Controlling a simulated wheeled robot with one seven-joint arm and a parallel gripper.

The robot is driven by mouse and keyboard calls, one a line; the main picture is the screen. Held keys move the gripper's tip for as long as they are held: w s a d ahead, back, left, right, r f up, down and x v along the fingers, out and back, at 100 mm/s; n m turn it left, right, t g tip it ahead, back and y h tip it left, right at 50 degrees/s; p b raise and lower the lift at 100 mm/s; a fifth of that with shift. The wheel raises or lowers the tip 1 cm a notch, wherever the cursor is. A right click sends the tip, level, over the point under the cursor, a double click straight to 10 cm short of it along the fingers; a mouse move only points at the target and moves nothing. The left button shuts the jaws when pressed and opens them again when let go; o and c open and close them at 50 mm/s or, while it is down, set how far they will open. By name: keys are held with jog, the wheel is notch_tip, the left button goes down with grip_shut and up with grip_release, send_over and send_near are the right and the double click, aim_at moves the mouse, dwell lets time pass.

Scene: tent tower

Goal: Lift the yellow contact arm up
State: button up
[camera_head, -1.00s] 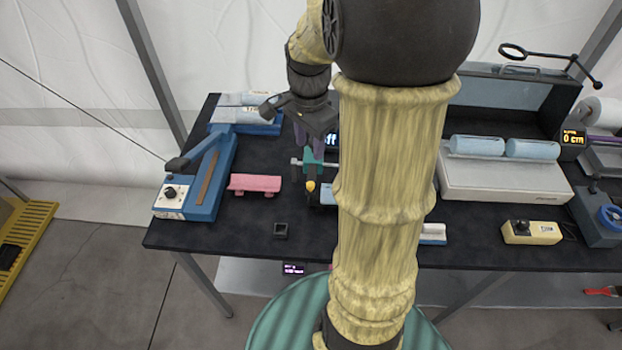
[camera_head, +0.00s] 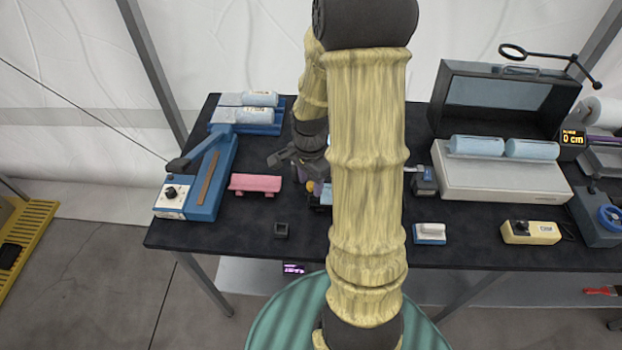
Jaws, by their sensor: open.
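A small yellow tip (camera_head: 310,186) shows on a device on the dark table, just left of my arm. I cannot tell whether it is the contact arm's end. Most of the device is hidden behind my gripper and arm; a light blue part (camera_head: 326,194) shows beside the tip. My gripper (camera_head: 298,166) is open, above and slightly left of the yellow tip. Its fingertips are small and partly hidden. I see nothing clearly held, and I cannot tell whether it touches the device.
A pink block (camera_head: 255,184) and a blue lever device (camera_head: 205,185) stand to the left. A small dark cup (camera_head: 281,230) is at the front. To the right are a white-and-blue block (camera_head: 429,234), a beige box (camera_head: 531,232) and an open-lidded case (camera_head: 505,180).

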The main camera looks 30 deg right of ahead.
grip_shut()
